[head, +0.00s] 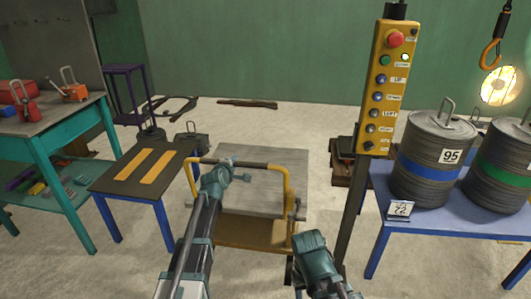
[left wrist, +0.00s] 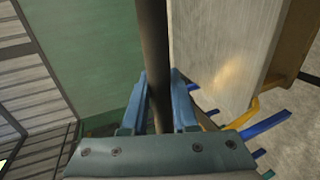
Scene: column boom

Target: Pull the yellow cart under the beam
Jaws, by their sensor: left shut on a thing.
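The yellow cart (head: 240,234) stands on the floor in front of me, with a flat grey deck (head: 262,190). Its yellow handle frame (head: 288,190) carries a dark crossbar. My left gripper (head: 228,165) is shut on this crossbar. In the left wrist view the dark crossbar (left wrist: 154,60) runs between the two blue fingers, and the grey deck (left wrist: 225,45) lies to the right. My right arm reaches in at the bottom, near the cart's right side; its fingers cannot be made out clearly. No beam is seen in either view.
A dark-topped table with yellow stripes (head: 128,182) stands close left of the cart. A yellow button pendant (head: 388,85) on a post and a blue table (head: 440,217) with drums stand right. An orange hook (head: 490,52) hangs top right.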

